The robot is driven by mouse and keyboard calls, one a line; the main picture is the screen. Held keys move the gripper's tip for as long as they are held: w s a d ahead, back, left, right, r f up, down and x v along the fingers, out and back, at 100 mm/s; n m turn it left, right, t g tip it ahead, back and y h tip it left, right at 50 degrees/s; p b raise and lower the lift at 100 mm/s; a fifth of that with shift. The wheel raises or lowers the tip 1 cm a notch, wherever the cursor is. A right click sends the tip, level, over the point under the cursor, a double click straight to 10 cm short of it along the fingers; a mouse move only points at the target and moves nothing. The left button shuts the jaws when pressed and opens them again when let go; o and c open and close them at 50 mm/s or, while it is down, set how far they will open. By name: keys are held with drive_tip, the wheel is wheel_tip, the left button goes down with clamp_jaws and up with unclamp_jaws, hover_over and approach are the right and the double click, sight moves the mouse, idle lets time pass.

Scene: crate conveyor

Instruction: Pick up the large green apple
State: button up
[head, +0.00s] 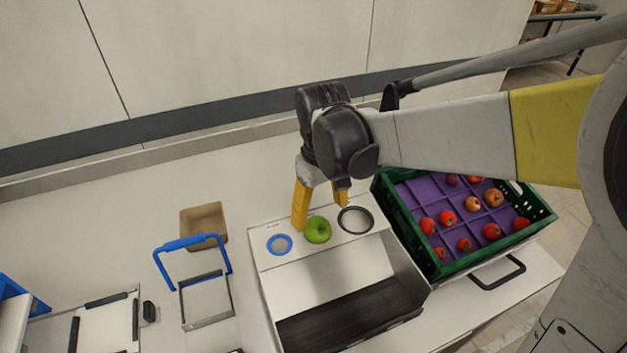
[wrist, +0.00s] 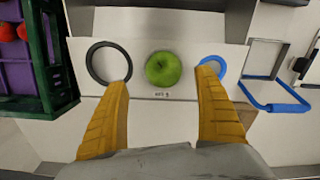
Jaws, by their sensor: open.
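The green apple (head: 317,230) sits on a white panel, between a blue ring (head: 279,244) on its left and a black ring (head: 355,220) on its right in the head view. In the wrist view the apple (wrist: 163,69) is whole and unobstructed, a little beyond the fingertips and centred between them. My gripper (head: 322,212) is open and empty, its two yellow fingers pointing down beside the apple in the head view. The fingers (wrist: 164,75) are spread wide in the wrist view, and neither visibly touches the apple.
A green crate (head: 407,232) with a purple liner and several red apples stands at the right. A dark-bottomed white bin (head: 398,262) lies in front of the panel. A blue-handled frame (head: 231,300) and a brown box (head: 204,222) stand at the left.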

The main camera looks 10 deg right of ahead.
sight(317, 221)
drive_tip(key=f, duration=0.2)
drive_tip(key=f+b, duration=0.2)
drive_tip(key=f, duration=0.1)
drive_tip(key=shift+a+f, duration=0.3)
drive_tip(key=shift+f, duration=0.05)
drive_tip(key=shift+r, duration=0.1)
drive_tip(key=c, duration=1.4)
